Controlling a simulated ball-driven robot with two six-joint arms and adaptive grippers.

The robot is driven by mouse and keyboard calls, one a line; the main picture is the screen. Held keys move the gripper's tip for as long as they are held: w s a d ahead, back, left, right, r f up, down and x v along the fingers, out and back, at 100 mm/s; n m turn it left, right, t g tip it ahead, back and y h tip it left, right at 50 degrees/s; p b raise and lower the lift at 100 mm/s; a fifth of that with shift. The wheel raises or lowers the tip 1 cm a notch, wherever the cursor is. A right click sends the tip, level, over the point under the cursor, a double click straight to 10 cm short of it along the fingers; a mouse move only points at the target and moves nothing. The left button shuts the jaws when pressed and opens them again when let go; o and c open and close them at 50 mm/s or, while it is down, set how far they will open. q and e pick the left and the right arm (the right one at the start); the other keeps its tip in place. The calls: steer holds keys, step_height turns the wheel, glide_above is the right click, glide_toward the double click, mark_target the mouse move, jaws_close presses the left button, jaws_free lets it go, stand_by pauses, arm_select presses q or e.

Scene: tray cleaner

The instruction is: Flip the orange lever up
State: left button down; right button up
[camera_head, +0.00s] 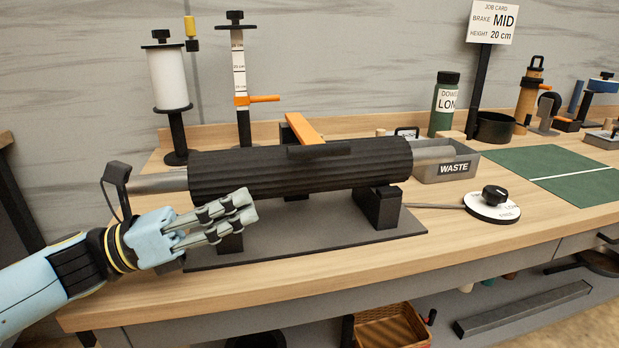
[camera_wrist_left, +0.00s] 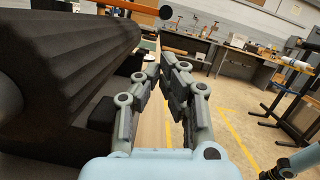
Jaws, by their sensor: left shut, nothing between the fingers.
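In the left wrist view the fingers (camera_wrist_left: 170,72) point away beside the roller (camera_wrist_left: 65,55). The gripper is apart from the lever, with the roller between them.
A gauge post with an orange pointer (camera_head: 264,99) and a white spool (camera_head: 168,80) stand behind the roller. A grey waste bin (camera_head: 445,172) and a round dial (camera_head: 493,205) are to the right. The bench's front strip is clear.

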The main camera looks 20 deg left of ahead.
arm_select(q)
steer(key=p+x, duration=0.1)
steer(key=x, duration=0.9)
arm_select(e)
steer(key=shift+w+r, duration=0.5)
steer(key=shift+r, duration=0.2)
arm_select(q)
steer(key=shift+p, duration=0.3)
